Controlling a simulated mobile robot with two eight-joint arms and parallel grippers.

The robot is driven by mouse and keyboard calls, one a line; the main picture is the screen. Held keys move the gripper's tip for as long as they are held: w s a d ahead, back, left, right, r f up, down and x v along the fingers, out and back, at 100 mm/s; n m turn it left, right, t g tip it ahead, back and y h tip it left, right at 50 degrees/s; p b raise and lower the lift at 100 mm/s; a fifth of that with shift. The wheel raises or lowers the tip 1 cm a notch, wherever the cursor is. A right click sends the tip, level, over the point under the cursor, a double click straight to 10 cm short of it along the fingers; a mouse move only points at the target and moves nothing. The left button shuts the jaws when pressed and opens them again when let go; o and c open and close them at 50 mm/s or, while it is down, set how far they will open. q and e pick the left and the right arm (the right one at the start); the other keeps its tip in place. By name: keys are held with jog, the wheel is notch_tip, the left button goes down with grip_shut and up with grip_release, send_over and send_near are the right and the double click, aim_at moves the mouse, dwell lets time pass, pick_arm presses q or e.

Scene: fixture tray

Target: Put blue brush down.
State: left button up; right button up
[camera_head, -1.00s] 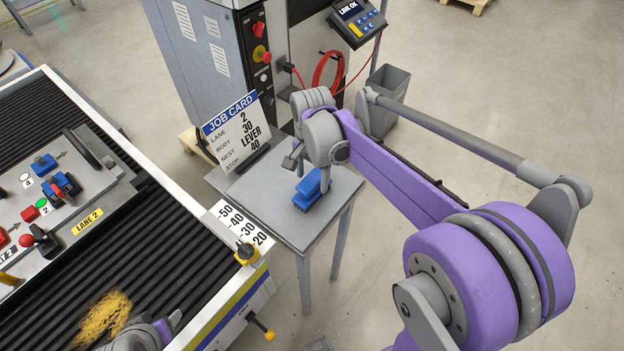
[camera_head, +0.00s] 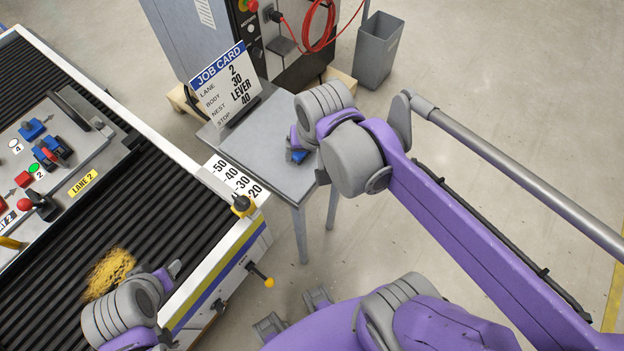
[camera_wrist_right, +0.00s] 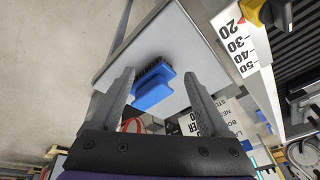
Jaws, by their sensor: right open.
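The blue brush (camera_head: 297,157) rests on the small grey side table (camera_head: 262,133), mostly hidden by my right wrist in the head view. In the right wrist view the brush (camera_wrist_right: 155,92) shows its blue back and dark bristles. My right gripper (camera_wrist_right: 158,78) is open, with its fingers apart on either side of the brush in the picture and clear of it. In the head view the right gripper (camera_head: 308,158) is over the table, its fingers largely covered by the wrist. My left gripper (camera_head: 170,276) is over the conveyor at lower left; its finger gap is unclear.
A job card (camera_head: 226,84) stands at the table's back edge. The black ribbed conveyor (camera_head: 150,220) runs at left, with yellow grains (camera_head: 108,272) on it and a fixture tray (camera_head: 85,165) of blocks. A grey bin (camera_head: 381,50) stands behind. Floor at right is clear.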

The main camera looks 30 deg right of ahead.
jog(key=s+a+f+n+t, duration=0.2)
jog(key=s+f+n, duration=0.3)
jog(key=s, duration=0.1)
jog(key=shift+f, duration=0.3)
dwell(0.9)
